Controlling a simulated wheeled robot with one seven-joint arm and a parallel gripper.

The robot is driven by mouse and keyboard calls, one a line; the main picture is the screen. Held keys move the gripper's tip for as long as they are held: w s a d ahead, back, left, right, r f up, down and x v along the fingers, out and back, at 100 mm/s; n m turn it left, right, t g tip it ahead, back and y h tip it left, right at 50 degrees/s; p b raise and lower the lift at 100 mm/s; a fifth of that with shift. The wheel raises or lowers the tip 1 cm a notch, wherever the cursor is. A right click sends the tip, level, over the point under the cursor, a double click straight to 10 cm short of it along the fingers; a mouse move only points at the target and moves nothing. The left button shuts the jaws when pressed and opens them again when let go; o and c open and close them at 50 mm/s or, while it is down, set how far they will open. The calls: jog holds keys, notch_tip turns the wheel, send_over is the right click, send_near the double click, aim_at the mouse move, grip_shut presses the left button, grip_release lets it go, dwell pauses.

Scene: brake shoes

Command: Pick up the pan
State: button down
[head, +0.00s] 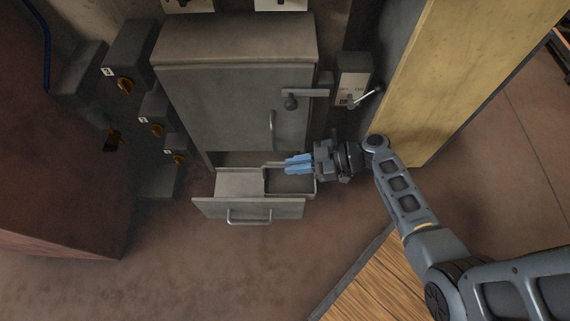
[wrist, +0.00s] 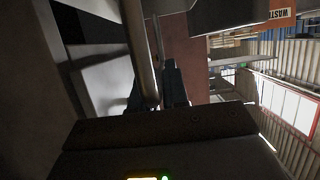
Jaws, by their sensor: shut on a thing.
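No pan can be made out for sure in either view. An open drawer (head: 250,208) sticks out below a grey metal cabinet (head: 235,105), with a pale left part and a darker right compartment. My gripper (head: 298,164) reaches in from the right, its blue fingers over the back right of the drawer. In the wrist view, the fingers (wrist: 158,95) are shut on a long grey-brown bar (wrist: 139,50). I cannot tell whether this bar is a pan handle or a drawer edge. My gripper hides part of the drawer's right compartment.
A lever box (head: 353,75) and a yellow panel (head: 460,75) stand to the right of the cabinet. Boxes with orange knobs (head: 125,86) are on the left. A wooden surface (head: 375,285) lies at the front right. The floor before the drawer is clear.

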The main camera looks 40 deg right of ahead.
jog(key=shift+r+v, duration=0.2)
jog(key=shift+v, duration=1.35)
